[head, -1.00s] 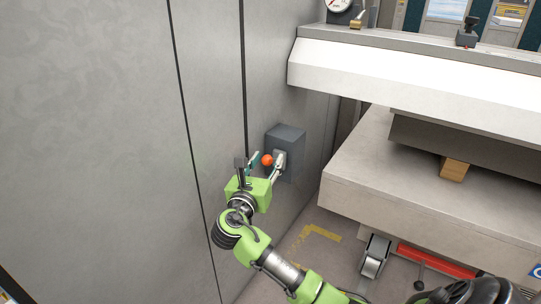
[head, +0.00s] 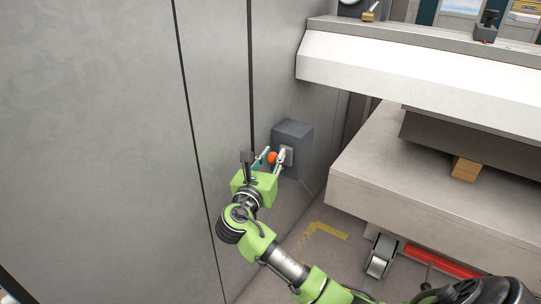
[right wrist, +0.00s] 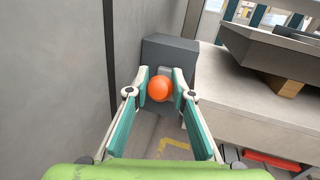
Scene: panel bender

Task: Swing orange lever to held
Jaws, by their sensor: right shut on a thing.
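The orange lever shows as a round orange knob (head: 272,157) in front of a dark grey box (head: 293,140) on the grey wall panel. In the right wrist view the knob (right wrist: 160,88) sits between the fingertips, in front of the box (right wrist: 172,50). My right gripper (head: 273,155) is shut on the knob, with one finger on each side, as the right wrist view also shows (right wrist: 160,92). The lever's shaft is hidden behind the knob, so its angle cannot be told. My left gripper is not in view.
The large grey wall panel (head: 100,130) stands close on the left of my right arm. The machine's pale bed (head: 400,180) and white upper beam (head: 420,75) jut out on the right. A caster (head: 381,256) and a red bar (head: 440,262) are below. Yellow floor tape (head: 330,231) marks open floor.

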